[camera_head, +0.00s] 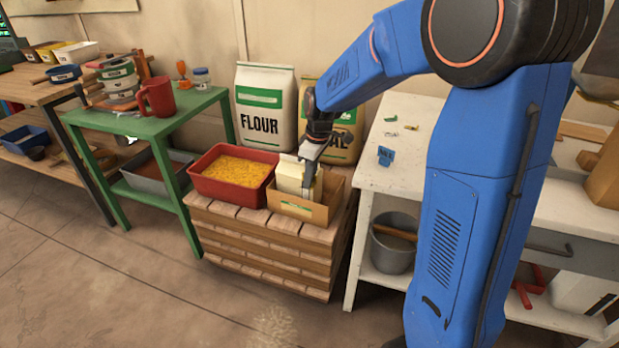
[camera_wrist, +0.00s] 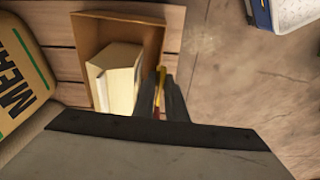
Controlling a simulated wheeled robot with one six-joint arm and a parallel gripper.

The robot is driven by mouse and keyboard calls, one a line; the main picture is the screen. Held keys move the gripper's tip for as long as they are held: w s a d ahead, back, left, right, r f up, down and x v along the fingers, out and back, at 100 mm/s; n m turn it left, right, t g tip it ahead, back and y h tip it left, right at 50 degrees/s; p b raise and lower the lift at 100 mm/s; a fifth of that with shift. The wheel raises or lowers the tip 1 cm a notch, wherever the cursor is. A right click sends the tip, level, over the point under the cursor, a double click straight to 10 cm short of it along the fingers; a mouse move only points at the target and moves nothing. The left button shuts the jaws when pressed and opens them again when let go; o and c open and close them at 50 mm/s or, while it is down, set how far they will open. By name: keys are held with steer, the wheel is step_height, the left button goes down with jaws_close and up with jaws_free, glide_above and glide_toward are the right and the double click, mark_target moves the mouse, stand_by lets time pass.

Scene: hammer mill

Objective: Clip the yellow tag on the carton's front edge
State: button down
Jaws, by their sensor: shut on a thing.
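The carton (camera_head: 300,211) is an open brown box on the wooden crate stack, with a green label on its front wall. Cream packets (camera_head: 290,172) stand inside it; they also show in the wrist view (camera_wrist: 115,75). My gripper (camera_head: 308,182) points down over the carton. In the wrist view my dark fingers (camera_wrist: 165,98) are closed on a thin yellow piece, the yellow tag (camera_wrist: 160,88), beside the packets at the carton's right wall (camera_wrist: 152,45). The tag is mostly hidden by the fingers. I cannot tell whether it touches the carton's edge.
A red tub of yellow grain (camera_head: 235,170) stands left of the carton on the slatted wooden stack (camera_head: 262,255). A flour bag (camera_head: 264,105) and a meal bag (camera_head: 345,140) stand behind. A green table (camera_head: 150,122) is left; a white bench (camera_head: 385,172) is right.

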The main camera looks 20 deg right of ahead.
stand_by(0.3)
steer(key=shift+f, duration=2.55)
steer(key=shift+f, duration=1.3)
stand_by(1.9)
steer(key=c, duration=1.3)
jaws_free()
steer(key=shift+r, duration=3.05)
